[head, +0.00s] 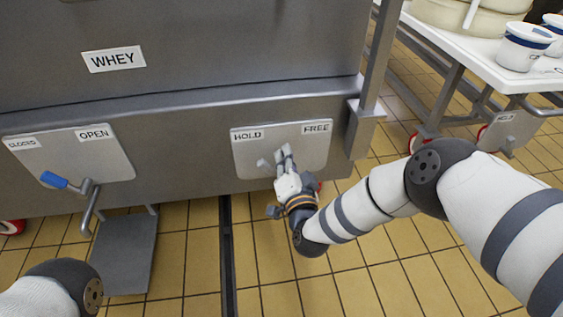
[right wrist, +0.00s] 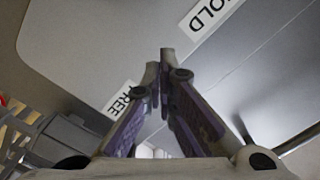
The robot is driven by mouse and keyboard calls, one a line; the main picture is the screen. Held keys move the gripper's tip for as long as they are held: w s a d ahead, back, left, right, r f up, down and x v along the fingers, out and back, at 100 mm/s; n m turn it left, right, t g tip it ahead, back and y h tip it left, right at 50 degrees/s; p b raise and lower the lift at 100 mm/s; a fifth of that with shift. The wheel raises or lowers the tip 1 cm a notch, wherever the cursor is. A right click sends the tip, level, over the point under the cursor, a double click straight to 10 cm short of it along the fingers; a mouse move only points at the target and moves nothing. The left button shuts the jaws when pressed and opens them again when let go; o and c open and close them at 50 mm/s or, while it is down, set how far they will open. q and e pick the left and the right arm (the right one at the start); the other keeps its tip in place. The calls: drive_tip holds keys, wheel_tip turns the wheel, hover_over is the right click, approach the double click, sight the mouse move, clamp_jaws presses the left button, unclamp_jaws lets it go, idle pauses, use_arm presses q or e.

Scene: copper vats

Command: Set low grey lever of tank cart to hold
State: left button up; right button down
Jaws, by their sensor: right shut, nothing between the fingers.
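The tank cart (head: 190,105) carries a pale plate (head: 308,153) with HOLD on its left and FREE on its right. A short grey piece that looks like the low grey lever (head: 263,163) shows in front of the plate, below HOLD and just left of my right gripper. My right gripper (head: 284,152) is shut and empty, its fingertips in front of the plate's middle; touching or apart I cannot tell. In the right wrist view the shut fingers (right wrist: 165,62) point between the two labels. The lever's lower part is hidden by the gripper. My left gripper is out of view.
A white table (head: 470,48) with tubs stands at the right. Tiled floor (head: 370,265) lies open below.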

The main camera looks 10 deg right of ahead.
drive_tip(key=s+p, duration=0.2)
drive_tip(key=s, duration=0.8)
drive_tip(key=shift+d+p, duration=0.25)
drive_tip(key=shift+p, duration=0.15)
drive_tip(key=shift+r, duration=0.15)
